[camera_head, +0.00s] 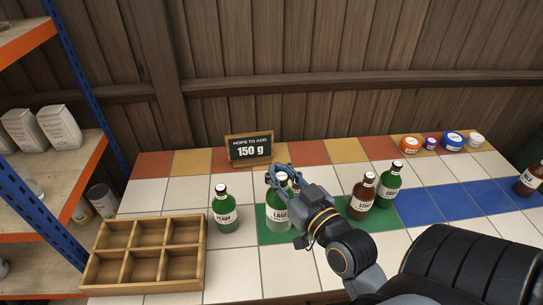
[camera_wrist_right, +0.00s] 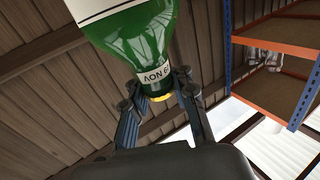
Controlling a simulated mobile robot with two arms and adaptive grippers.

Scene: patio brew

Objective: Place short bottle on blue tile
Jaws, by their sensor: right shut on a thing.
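My right gripper (camera_head: 279,177) is shut around the neck of a green bottle (camera_head: 274,222) with a white label. This bottle stands or hovers over the green tiles, left of centre; I cannot tell whether its base touches. In the right wrist view the fingers (camera_wrist_right: 160,105) close on the neck of the green bottle (camera_wrist_right: 135,40), near its yellowish cap. The blue tiles (camera_head: 456,201) form a strip at the right, with bare surface showing. Which bottle is the short one is not clear from labels. My left gripper is not in view.
A green Perry bottle (camera_head: 224,215) stands left of the held one. A brown bottle (camera_head: 361,198) and a green bottle (camera_head: 387,187) stand between it and the blue tiles. Another brown bottle (camera_head: 528,182) is far right. A wooden crate (camera_head: 146,240) and a sign (camera_head: 250,149) are nearby.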

